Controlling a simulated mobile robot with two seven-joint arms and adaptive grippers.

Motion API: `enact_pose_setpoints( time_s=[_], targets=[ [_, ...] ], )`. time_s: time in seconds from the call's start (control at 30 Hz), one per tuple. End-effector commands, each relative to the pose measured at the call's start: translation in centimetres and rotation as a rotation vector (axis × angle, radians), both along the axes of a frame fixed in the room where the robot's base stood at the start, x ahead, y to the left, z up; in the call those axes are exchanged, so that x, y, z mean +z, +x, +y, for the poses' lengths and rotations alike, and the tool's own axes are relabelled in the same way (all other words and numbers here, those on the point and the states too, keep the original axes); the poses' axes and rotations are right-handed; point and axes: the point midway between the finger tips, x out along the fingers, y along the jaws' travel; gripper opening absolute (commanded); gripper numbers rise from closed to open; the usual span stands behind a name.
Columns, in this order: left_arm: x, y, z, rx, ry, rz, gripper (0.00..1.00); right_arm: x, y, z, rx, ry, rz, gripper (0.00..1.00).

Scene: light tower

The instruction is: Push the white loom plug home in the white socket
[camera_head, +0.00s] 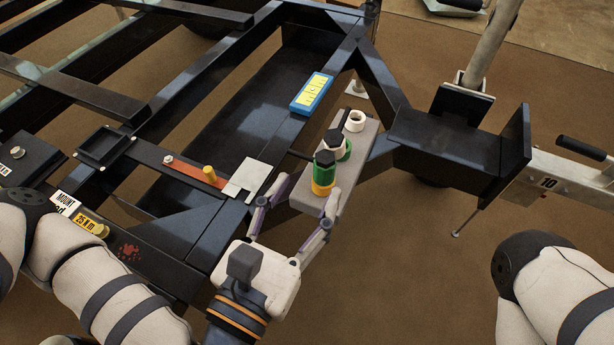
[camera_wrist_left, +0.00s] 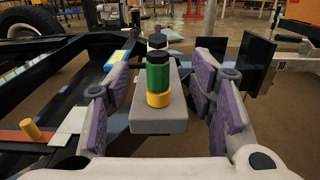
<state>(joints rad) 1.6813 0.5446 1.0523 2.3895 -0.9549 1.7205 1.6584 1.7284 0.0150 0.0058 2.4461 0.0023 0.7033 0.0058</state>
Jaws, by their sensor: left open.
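The white loom plug (camera_head: 335,147) has a black cap and stands behind a green plug (camera_head: 325,170), seeming to rest at a green ring socket (camera_head: 346,151); its lower end is partly hidden. The white socket (camera_head: 355,121) is an open ring at the far end of the grey block (camera_head: 308,203). The green plug stands in a yellow socket (camera_head: 323,188) at the near end. My left gripper (camera_head: 299,202) is open, its fingers either side of the block's near end, with nothing held. In the left wrist view the white plug (camera_wrist_left: 157,44) shows behind the green plug (camera_wrist_left: 158,76). My right gripper is out of view.
A pale metal plate (camera_head: 247,179) and a yellow peg (camera_head: 210,174) are near my left gripper. A dark bracket (camera_head: 445,140) stands to the right.

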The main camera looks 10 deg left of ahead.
Motion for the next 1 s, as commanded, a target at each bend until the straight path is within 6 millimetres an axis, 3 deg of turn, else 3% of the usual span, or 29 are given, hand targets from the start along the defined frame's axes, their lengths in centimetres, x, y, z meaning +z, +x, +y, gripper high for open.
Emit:
enact_pose_setpoints(
  time_s=[0.2, 0.37, 0.6, 0.87, 1.0],
  targets=[
    [0.5, 4.5, -1.4, 0.005, -0.009, -0.009, 0.5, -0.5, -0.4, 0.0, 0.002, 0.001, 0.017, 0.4],
    [0.4, 6.5, -2.0, 0.002, -0.006, -0.006, 0.5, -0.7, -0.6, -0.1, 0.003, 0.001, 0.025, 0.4],
    [0.1, 10.6, -3.1, 0.0, -0.005, -0.006, 0.5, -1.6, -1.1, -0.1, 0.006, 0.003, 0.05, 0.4],
    [0.3, 11.2, -3.3, -0.001, -0.006, -0.004, 0.5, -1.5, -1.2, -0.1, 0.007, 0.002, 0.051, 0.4],
    [0.3, 11.2, -3.3, -0.001, -0.004, -0.004, 0.23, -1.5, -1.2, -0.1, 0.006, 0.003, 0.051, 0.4]
  ],
)
